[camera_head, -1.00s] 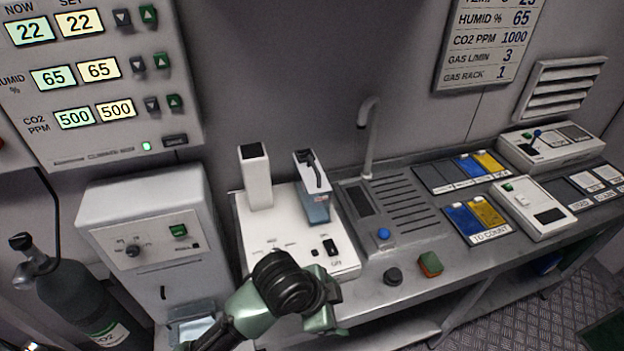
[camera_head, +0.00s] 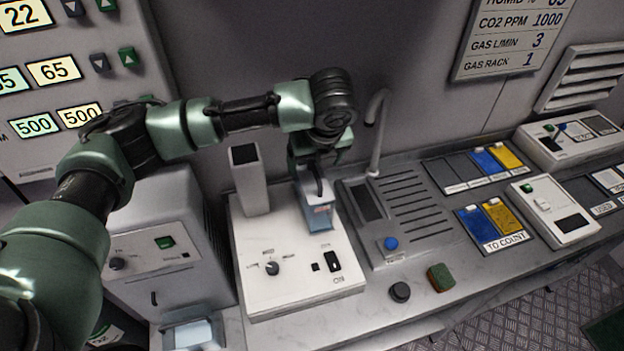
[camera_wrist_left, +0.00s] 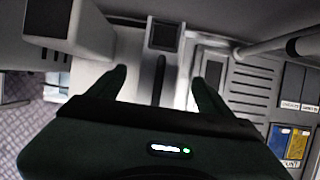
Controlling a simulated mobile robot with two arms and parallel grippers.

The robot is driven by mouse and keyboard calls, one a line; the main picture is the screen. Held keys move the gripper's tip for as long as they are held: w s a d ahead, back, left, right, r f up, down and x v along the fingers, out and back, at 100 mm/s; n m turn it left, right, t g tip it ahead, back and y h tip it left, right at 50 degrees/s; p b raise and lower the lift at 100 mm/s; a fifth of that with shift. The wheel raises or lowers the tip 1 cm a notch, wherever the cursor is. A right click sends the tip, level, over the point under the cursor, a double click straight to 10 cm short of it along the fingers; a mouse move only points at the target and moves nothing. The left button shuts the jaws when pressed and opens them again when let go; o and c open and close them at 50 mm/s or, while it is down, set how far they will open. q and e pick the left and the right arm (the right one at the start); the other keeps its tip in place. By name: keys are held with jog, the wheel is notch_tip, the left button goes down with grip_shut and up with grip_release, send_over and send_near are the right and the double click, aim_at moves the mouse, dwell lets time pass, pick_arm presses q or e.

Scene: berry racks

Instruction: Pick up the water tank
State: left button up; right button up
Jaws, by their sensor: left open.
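The water tank (camera_head: 319,216) is a small blue-grey tank with a dark handle on top. It stands upright on the white humidifier base (camera_head: 290,290), right of a white column (camera_head: 250,182). My left gripper (camera_head: 314,172) is open and points down at the top of the tank. In the left wrist view its two fingers (camera_wrist_left: 160,88) stand either side of a dark strip, apparently the tank's handle (camera_wrist_left: 160,75). The gripper hides part of the handle in the head view, and I cannot tell whether the fingers touch it. My right gripper is not in view.
Right of the base are a sink with a drain grille (camera_head: 405,205) and a bent tap (camera_head: 378,130). A blue button (camera_head: 391,244), a dark knob (camera_head: 400,292) and a green-brown block (camera_head: 440,277) are near the front. A white cabinet (camera_head: 165,240) stands left.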

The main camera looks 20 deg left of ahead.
aim_at(312, 175)
pick_arm(q)
jog(key=shift+w+a+f, duration=0.15)
jog(key=shift+f, duration=0.55)
jog(key=f+p, duration=0.2)
jog(key=shift+a+f, duration=0.2)
jog(key=shift+f, duration=0.1)
jog(key=x, duration=0.2)
jog(key=shift+w+a+f, duration=0.1)
jog(key=shift+w+f, duration=0.1)
jog(key=shift+w, duration=0.1)
jog(key=shift+f, duration=0.15)
grip_shut()
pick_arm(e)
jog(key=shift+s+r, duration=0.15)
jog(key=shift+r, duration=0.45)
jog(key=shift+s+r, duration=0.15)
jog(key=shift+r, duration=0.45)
